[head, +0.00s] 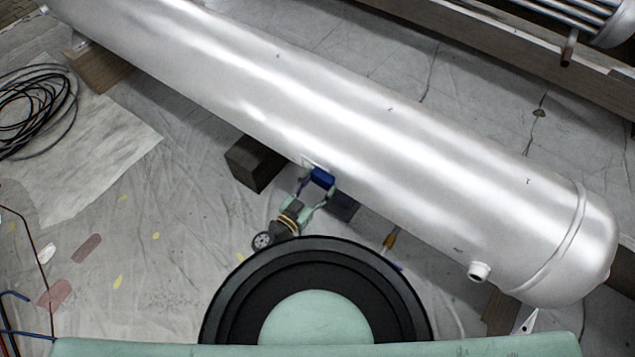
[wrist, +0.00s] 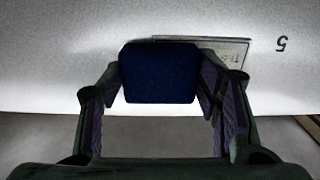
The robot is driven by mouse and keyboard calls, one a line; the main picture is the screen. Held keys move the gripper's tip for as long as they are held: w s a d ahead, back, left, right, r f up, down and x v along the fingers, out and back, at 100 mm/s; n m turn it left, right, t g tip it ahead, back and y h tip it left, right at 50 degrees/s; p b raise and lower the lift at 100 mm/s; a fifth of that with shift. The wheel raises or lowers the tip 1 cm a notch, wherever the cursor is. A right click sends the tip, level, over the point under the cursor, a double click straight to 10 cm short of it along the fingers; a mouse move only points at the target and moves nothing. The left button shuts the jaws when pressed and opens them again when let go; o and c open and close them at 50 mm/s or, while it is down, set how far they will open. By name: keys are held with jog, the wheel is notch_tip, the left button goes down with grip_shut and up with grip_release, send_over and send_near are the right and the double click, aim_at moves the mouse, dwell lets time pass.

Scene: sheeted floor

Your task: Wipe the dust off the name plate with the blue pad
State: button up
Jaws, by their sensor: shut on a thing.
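My gripper (head: 316,192) is shut on the blue pad (head: 321,178) at the near side of a long silver tank (head: 400,125). In the wrist view the dark blue pad (wrist: 159,73) sits between my two fingers (wrist: 160,88). The name plate (wrist: 228,50) is a grey rectangle on the tank, partly hidden behind the pad, with its right part and some lettering showing. In the head view only a small pale edge of the plate (head: 309,162) shows beside the pad. I cannot tell if the pad touches the plate, and dust is not clear to see.
Wooden blocks (head: 253,163) lie under the tank. A coil of black cable (head: 35,105) lies on the sheeted floor at left. A short nozzle (head: 479,271) sticks out near the tank's right end.

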jog(key=p+v, duration=0.1)
jog(key=v, duration=0.5)
jog(key=shift+a, duration=0.1)
dwell(0.3)
jog(key=p+v, duration=0.1)
jog(key=v, duration=0.2)
jog(key=shift+w, duration=0.1)
dwell(0.5)
